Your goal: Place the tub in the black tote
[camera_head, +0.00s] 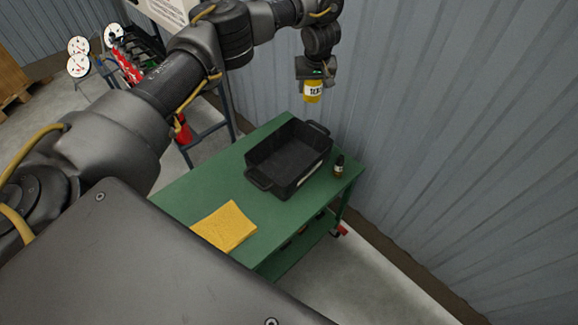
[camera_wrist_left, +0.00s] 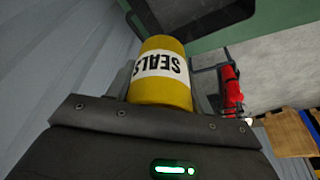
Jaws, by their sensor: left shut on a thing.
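The tub (camera_head: 313,91) is yellow with a white label, held in my left gripper (camera_head: 314,80) above and behind the table in the head view. In the left wrist view the tub (camera_wrist_left: 162,75) shows its label reading SEALS, and the gripper is shut on it; the fingertips are mostly hidden. The black tote (camera_head: 316,165) stands open on the green table, and its visible inside looks empty. The tub is apart from the tote, higher up. A dark edge of what looks like the tote shows at the top of the left wrist view. My right gripper is not in view.
A small dark bottle (camera_head: 339,166) stands right of the tote. A yellow cloth (camera_head: 224,227) lies at the front of the green table (camera_head: 200,192). A grey corrugated wall (camera_head: 450,130) rises behind. A rack with red extinguishers (camera_head: 128,68) stands at the left.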

